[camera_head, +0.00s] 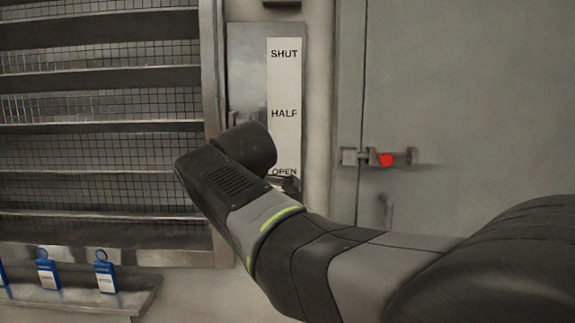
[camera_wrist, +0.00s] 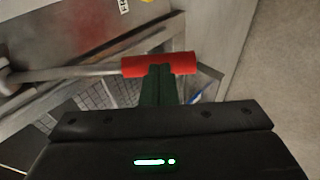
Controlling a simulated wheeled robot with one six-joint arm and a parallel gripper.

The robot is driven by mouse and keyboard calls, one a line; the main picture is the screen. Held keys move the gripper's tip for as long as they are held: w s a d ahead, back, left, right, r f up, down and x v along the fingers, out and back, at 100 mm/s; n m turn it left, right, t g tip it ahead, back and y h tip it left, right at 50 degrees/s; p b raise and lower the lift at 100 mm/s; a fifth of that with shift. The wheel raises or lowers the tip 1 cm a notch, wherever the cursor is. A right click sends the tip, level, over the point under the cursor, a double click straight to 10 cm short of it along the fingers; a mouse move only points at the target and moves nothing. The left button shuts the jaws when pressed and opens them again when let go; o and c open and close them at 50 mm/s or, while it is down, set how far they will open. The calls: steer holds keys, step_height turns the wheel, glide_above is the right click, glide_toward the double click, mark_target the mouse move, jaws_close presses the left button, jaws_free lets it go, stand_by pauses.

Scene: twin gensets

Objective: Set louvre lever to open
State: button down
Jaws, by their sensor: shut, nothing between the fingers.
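The lever shows in the wrist view as a pale metal rod (camera_wrist: 75,73) with a red grip (camera_wrist: 185,63) at its right end. Its left end meets a round pivot at the picture's left edge. My gripper (camera_wrist: 158,72) is shut and empty, its dark fingertips overlapping the lower edge of the red grip. I cannot tell whether they touch it. In the head view, the lever's label plate (camera_head: 284,80) reads SHUT, HALF and OPEN from top to bottom. My arm hides the lever and most of my gripper there, close to the OPEN mark.
The louvre (camera_head: 100,100) with its slats and mesh stands left of the plate. A ledge (camera_head: 75,300) with blue tags (camera_head: 104,272) is at lower left. A grey door (camera_head: 470,90) with a red-tipped latch (camera_head: 385,159) is to the right of the plate.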

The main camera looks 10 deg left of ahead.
steer(key=shift+w+a+f+t+b, duration=0.1)
steer(key=shift+w+f+t+b, duration=0.35)
steer(key=shift+f+b, duration=0.4)
steer(key=shift+r, duration=0.2)
